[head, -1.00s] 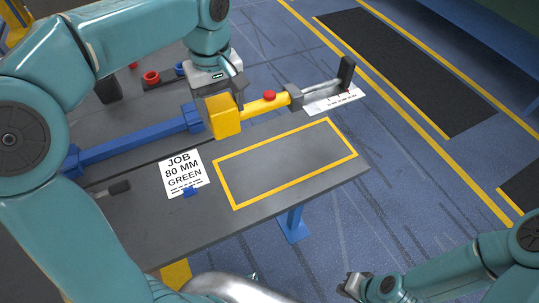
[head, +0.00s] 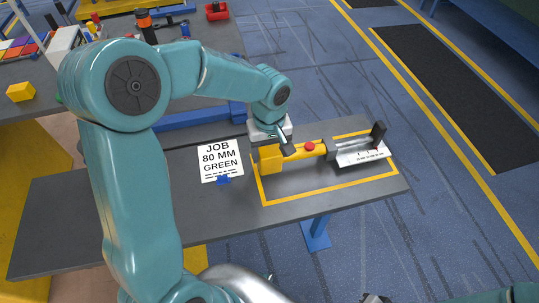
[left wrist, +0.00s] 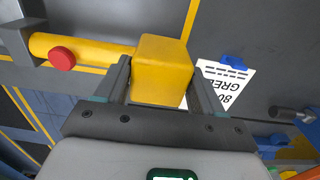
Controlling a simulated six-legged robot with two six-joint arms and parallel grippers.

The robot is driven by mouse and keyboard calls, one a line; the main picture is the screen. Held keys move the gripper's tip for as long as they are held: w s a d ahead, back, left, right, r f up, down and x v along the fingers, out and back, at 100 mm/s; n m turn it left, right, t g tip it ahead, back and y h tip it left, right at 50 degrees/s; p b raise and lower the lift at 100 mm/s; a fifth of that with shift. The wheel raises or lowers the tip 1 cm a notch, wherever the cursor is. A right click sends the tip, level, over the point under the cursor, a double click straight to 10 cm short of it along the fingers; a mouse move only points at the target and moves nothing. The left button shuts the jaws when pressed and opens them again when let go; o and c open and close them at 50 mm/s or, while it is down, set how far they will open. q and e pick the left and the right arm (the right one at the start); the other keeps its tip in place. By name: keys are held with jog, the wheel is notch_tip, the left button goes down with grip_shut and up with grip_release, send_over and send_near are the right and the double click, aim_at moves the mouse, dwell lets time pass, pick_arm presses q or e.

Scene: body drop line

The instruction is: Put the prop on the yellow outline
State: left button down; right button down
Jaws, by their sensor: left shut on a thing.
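The prop (head: 312,147) is a yellow bar with a square yellow block at its left end, a red button on top, a grey collar, a rod and a black upright end with a white marked strip. It lies lengthwise over the yellow outline (head: 330,189) on the dark table. Whether it rests on the table or hangs just above is unclear. My left gripper (head: 268,148) is shut on the yellow block, which also shows between its fingers in the left wrist view (left wrist: 162,70). My right gripper (head: 375,298) barely shows at the bottom edge.
A white card reading "JOB 80 MM GREEN" (head: 220,160) stands left of the outline with a blue clip. A blue rail (head: 190,118) runs behind. Another table with a yellow block (head: 20,91) and a red bin (head: 216,11) is at the back left.

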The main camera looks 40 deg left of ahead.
pick_arm(q)
notch_tip(320, 180, down, 2)
jog(key=shift+w+f, duration=0.15)
jog(key=shift+f, duration=0.1)
jog(key=shift+c, duration=0.6)
grip_release()
jog(key=shift+f, duration=0.1)
notch_tip(320, 180, up, 12)
jog(key=shift+r+p, duration=0.15)
jog(key=shift+p, duration=0.15)
jog(key=shift+s, duration=0.2)
